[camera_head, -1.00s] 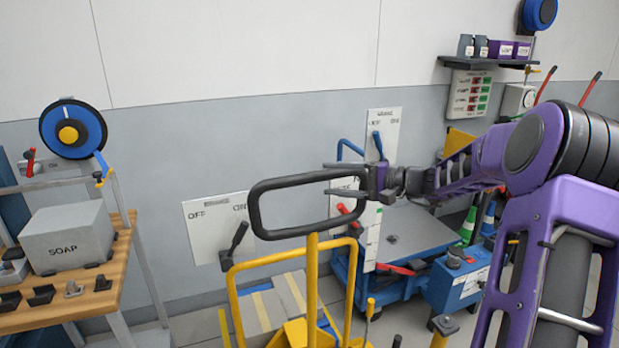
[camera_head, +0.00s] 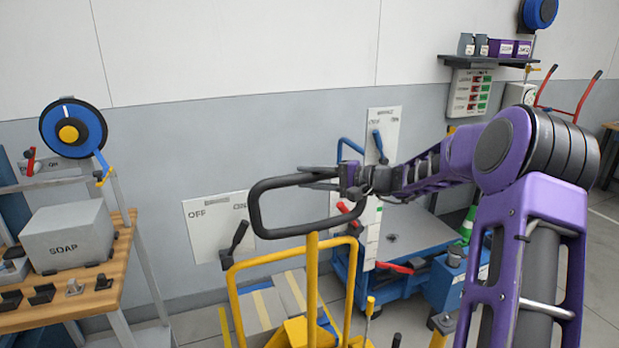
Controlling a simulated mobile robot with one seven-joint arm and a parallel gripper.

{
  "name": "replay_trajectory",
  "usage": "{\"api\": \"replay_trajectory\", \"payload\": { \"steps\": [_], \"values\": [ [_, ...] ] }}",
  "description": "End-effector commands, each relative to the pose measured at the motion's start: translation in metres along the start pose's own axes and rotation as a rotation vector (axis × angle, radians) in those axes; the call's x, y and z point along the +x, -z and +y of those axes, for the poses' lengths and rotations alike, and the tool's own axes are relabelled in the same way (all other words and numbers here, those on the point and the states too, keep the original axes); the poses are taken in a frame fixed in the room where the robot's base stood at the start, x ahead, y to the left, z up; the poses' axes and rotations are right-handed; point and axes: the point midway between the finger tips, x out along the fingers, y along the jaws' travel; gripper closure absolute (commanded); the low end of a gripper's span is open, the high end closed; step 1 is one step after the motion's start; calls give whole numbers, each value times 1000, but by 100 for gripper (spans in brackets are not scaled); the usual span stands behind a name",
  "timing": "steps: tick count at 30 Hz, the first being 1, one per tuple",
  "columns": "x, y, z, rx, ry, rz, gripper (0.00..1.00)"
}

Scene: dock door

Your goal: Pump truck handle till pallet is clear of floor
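The truck handle (camera_head: 262,222) is a dark rounded loop on top of a yellow post (camera_head: 312,270), in the middle of the head view. My gripper (camera_head: 312,178) is at the upper right of the loop, pointing left. Its two fingers still show apart, one above and one below the top bar, and look open. I cannot tell whether they touch the bar. My wrist hides the loop's right end. Behind the post, a flat grey load with yellow strips (camera_head: 262,308) shows through the yellow frame (camera_head: 236,290). The pallet's underside and its gap to the floor are hidden.
A wooden bench (camera_head: 100,300) with a grey soap box (camera_head: 70,238) stands at left. A wall panel with a dark lever (camera_head: 235,240) is behind the truck. A blue lift table (camera_head: 415,235) with a red lever stands behind my arm. Floor shows at far right.

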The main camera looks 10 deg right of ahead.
Motion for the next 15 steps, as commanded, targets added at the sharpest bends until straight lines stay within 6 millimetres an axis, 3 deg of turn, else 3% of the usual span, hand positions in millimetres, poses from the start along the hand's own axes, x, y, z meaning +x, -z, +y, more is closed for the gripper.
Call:
{"api": "replay_trajectory", "payload": {
  "steps": [1,3,4,15],
  "values": [
    [0,0,0,0,0,0,86],
    [0,0,0,0,0,0,99],
    [0,0,0,0,0,0,100],
    [0,0,-1,-1,1,0,100]
  ]
}}
